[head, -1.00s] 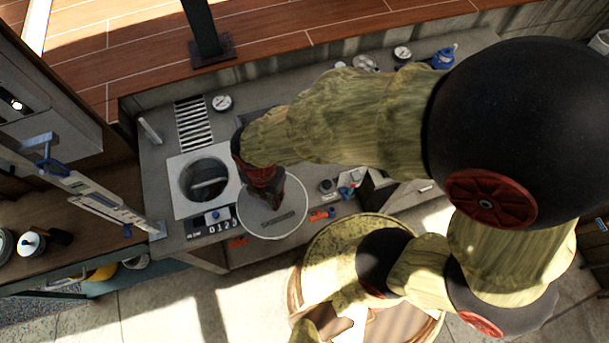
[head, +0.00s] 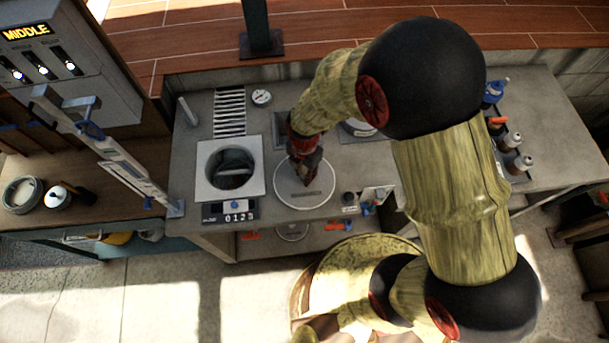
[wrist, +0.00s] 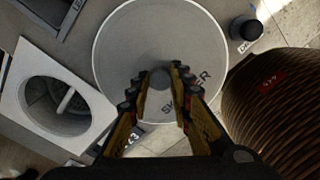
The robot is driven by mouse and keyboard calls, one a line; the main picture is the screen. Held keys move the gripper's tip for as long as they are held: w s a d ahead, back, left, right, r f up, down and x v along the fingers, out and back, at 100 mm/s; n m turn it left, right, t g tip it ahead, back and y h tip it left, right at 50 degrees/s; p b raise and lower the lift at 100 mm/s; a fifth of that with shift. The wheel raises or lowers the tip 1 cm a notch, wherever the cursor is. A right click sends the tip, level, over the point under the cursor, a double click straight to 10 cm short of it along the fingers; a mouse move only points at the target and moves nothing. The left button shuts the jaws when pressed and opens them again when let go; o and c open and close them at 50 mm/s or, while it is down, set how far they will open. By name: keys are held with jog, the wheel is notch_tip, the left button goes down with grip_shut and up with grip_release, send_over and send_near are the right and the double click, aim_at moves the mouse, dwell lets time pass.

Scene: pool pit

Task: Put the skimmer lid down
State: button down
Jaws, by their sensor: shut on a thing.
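The skimmer lid is a round, pale grey disc (head: 318,193) with dark lettering and a small central knob. It also fills the middle of the wrist view (wrist: 135,45). My gripper (head: 304,180) is shut on the lid's knob, from above; its fingertips show at the knob in the wrist view (wrist: 160,80). The lid is level, just right of the square skimmer opening (head: 203,190), which is uncovered with a basket handle inside. Whether the lid touches the counter I cannot tell.
The grey counter (head: 185,150) holds a slotted grate (head: 229,112), a gauge (head: 261,97), a counter display reading 0123 (head: 238,217) and several bottles (head: 512,140) at the right. A small dark knob (wrist: 246,28) stands near the lid's right side. A leaning pole (head: 120,165) is at the left.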

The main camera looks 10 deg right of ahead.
jog(key=shift+w+d+f, duration=0.1)
jog(key=shift+w+f, duration=0.45)
jog(key=shift+f, duration=1.6)
jog(key=shift+f, duration=0.15)
jog(key=c, duration=1.6)
grip_release()
